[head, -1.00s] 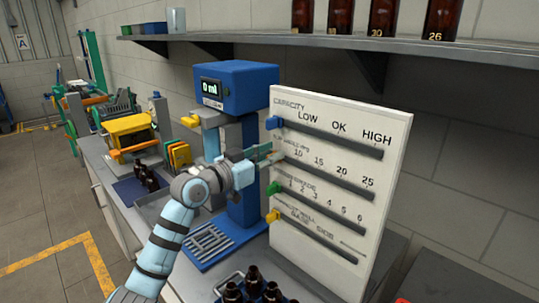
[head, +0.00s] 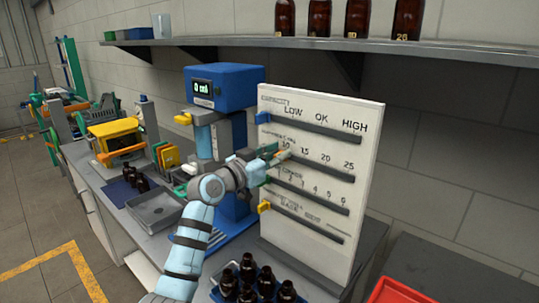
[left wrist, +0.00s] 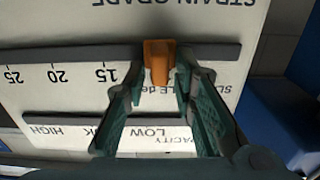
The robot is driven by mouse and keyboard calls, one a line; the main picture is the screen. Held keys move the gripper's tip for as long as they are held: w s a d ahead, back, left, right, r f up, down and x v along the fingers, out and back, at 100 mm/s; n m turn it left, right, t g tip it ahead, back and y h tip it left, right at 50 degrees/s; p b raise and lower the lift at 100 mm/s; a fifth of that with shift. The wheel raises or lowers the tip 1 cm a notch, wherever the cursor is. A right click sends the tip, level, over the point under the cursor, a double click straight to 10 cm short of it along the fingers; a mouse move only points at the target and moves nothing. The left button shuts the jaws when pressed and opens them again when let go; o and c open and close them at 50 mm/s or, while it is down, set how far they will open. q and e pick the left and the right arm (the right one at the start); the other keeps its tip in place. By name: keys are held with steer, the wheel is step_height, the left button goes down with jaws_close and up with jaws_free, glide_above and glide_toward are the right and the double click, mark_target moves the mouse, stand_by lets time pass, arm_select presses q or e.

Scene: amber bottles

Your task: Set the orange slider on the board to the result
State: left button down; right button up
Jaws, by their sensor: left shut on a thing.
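The white board (head: 345,112) stands upright with several slotted scales. My left gripper (head: 276,158) is shut on the orange slider (head: 285,154) in the second slot, around the 10 mark. In the left wrist view the orange slider (left wrist: 159,62) sits between the fingertips (left wrist: 160,72), with 15, 20 and 25 upside down to its left. The slider and fingers cover the 10 there. A blue slider (head: 262,117) is at the left end of the top slot and a yellow slider (head: 264,207) at the left end of the bottom slot. My right gripper is out of view.
A blue device (head: 221,88) with a small display stands left of the board. Amber bottles in a rack (head: 215,294) stand in front of it. A grey tray (head: 155,208) lies on the bench. A red tray (head: 420,285) is at lower right.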

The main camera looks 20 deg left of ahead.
arm_select(q)
steer(key=c, duration=1.6)
jaws_free()
steer(key=shift+f, duration=0.15)
steer(key=shift+c, duration=0.2)
steer(key=shift+w+d, duration=0.1)
steer(key=shift+w, duration=0.05)
steer(key=v, duration=1.2)
steer(key=shift+w, duration=0.1)
